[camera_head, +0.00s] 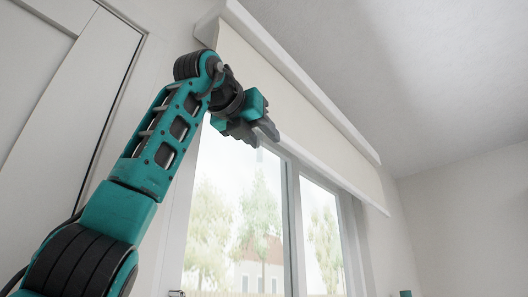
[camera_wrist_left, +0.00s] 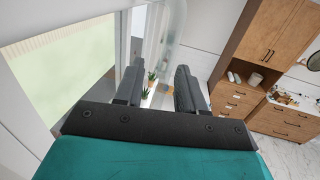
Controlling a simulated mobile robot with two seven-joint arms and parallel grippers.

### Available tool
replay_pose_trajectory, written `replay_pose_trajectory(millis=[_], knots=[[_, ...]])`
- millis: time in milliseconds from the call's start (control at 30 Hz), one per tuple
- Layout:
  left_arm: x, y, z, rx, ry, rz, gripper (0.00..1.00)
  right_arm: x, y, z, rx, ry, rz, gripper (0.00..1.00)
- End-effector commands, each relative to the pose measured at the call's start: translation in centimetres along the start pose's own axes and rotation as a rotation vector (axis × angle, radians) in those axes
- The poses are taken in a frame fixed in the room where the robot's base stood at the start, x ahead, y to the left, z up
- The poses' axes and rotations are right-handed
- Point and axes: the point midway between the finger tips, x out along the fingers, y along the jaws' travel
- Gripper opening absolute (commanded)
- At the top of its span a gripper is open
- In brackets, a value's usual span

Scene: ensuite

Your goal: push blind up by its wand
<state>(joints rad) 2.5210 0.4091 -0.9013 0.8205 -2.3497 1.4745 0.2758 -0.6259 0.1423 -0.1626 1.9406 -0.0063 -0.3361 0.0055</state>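The cream blind (camera_head: 300,117) hangs over the upper part of the window in the head view, with a pale bottom rail (camera_head: 330,176). The panes below it are uncovered. I cannot make out a wand in either view. My left gripper (camera_head: 268,133) is raised in front of the blind's lower left part, its fingers pointing right. I cannot tell whether it touches the blind. In the left wrist view its two dark fingers (camera_wrist_left: 158,88) stand apart, with nothing visible held between them.
The window (camera_head: 245,225) shows trees outside. A white panelled door or cabinet (camera_head: 60,90) stands left of my arm. In the left wrist view, a wooden cabinet (camera_wrist_left: 272,40) and drawers (camera_wrist_left: 285,122) are at the right, with small plants (camera_wrist_left: 151,77) beyond the fingers.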

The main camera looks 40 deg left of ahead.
Motion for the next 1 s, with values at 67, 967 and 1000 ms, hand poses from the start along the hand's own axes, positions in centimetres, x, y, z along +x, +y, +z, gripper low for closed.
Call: replay_pose_trajectory(millis=[67,967,1000], knots=[[-1.6,0.0,-0.2,0.0,-0.005,0.0,0.39,0.4,0.0,0.6,0.0,0.0,0.0,0.87],[-11.6,0.0,0.0,0.0,0.0,0.0,0.39,1.1,-0.1,1.7,0.0,0.0,0.0,0.87],[-11.6,0.0,0.0,0.0,0.0,0.0,0.39,1.1,-0.1,1.7,0.0,0.0,0.0,0.87]])
